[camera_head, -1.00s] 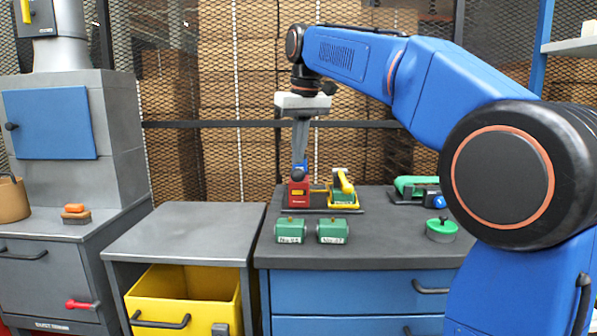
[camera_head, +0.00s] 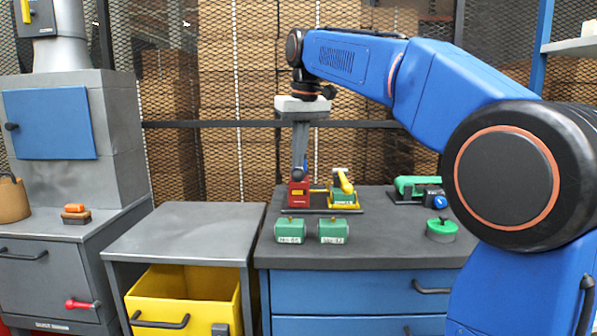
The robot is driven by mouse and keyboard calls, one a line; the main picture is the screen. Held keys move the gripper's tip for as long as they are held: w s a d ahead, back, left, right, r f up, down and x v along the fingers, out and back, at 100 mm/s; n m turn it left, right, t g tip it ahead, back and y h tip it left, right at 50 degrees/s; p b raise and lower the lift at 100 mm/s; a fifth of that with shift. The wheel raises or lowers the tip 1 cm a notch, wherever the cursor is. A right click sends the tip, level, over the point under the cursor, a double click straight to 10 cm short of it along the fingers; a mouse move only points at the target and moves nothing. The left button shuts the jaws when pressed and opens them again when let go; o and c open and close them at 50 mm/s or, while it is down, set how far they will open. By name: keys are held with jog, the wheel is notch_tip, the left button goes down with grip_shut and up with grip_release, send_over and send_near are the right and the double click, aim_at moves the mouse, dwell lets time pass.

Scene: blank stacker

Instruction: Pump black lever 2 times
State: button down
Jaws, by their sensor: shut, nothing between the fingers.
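My gripper (camera_head: 301,160) hangs from the wrist with its narrow grey fingers pointing down. The fingers are shut and hold nothing. Their tips are at the top of a red unit (camera_head: 298,192) with a yellow label, at the back of the grey workbench. A small blue part shows just beside the fingertips. The black lever cannot be made out clearly; the fingers cover the area above the red unit. I cannot tell whether the tips touch anything there.
A green unit with a yellow handle (camera_head: 344,186) stands close right of the red unit. Two green labelled blocks (camera_head: 291,231) sit in front. A round green-topped object (camera_head: 441,230) is farther right. A yellow bin (camera_head: 185,295) stands under the left table (camera_head: 190,225), whose top is clear.

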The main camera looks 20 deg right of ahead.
aim_at(299, 173)
jog(key=shift+f, duration=3.45)
jog(key=shift+r, duration=5.05)
jog(key=s+d+f+m+t, duration=0.1)
jog(key=s+d+f, duration=0.2)
jog(key=s+f, duration=1.3)
jog(key=s+d+f+m+t, duration=0.1)
jog(key=s+d+f, duration=0.3)
jog(key=s+f, duration=1.3)
notch_tip(299, 173, down, 3)
jog(key=shift+r+t, duration=0.15)
jog(key=shift+t, duration=0.15)
